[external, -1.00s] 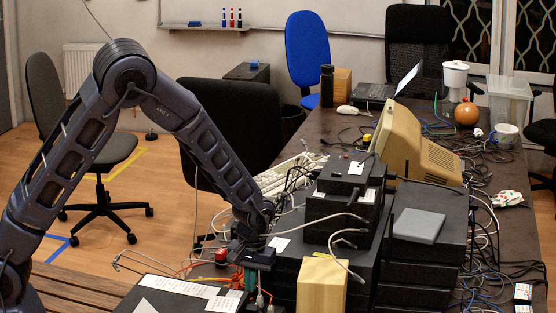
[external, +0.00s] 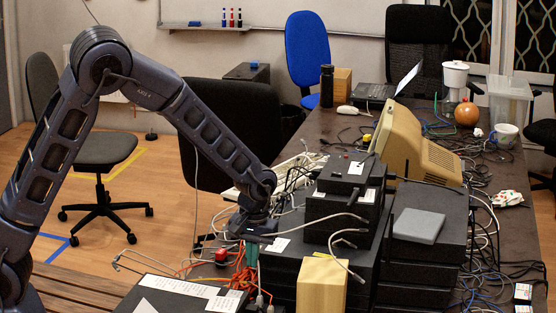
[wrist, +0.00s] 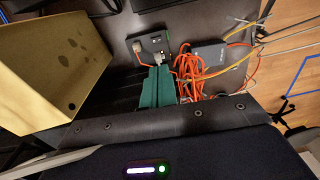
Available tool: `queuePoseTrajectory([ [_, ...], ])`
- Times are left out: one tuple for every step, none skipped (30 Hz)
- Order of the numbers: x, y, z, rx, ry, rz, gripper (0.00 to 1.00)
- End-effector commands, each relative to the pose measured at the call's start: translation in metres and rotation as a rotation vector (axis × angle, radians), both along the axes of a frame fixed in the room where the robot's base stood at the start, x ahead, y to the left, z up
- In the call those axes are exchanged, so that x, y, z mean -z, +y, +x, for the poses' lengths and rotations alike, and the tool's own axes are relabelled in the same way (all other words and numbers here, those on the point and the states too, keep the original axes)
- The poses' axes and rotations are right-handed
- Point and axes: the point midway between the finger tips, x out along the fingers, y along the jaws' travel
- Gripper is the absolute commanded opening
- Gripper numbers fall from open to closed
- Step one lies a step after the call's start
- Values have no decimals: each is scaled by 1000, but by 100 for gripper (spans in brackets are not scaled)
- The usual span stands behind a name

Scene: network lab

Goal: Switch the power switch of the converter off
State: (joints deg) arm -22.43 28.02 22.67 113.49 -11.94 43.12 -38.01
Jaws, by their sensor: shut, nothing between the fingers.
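My gripper (external: 252,264) points down at the front of the cluttered table in the external view, beside the stacked black boxes. Its teal fingers also show in the wrist view (wrist: 158,70), close together with nothing between them. Just beyond the fingertips in the wrist view lies a small dark box (wrist: 140,45) with an orange cable plugged in, which looks like the converter. Small fittings show on its top, but I cannot tell which is the power switch or its position. The fingertips appear close to its near edge; I cannot tell whether they touch. The box is not clear in the external view.
Coiled orange cable (wrist: 190,75) and another dark box (wrist: 208,52) lie right of the fingers in the wrist view. A wooden block (external: 321,287) and stacked black boxes (external: 340,210) stand close by. A red button (external: 221,256) is left of my gripper.

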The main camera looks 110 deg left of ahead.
Motion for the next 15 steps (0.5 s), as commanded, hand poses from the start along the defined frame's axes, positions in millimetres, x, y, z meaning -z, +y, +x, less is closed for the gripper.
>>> queuePoseTrajectory([
  [0,0,-1,-1,-7,-2,0],
  [0,1,-2,-1,-13,-3,0],
  [1,1,-4,-3,-22,-5,0],
  [1,1,-5,-4,-30,-7,0],
  [1,1,-5,-4,-40,-8,0],
  [2,2,-7,-5,-53,-9,0],
  [1,2,-8,-4,-64,-10,0],
  [1,2,-9,-4,-75,-10,0],
  [1,2,-10,-4,-90,-11,0],
  [1,2,-12,-6,-100,-11,0],
  [1,2,-12,-6,-110,-11,0],
  [1,2,-13,-6,-122,-10,0],
  [1,2,-14,-5,-130,-10,0],
  [0,2,-14,-4,-138,-9,0],
  [0,3,-15,-5,-148,-7,0],
])
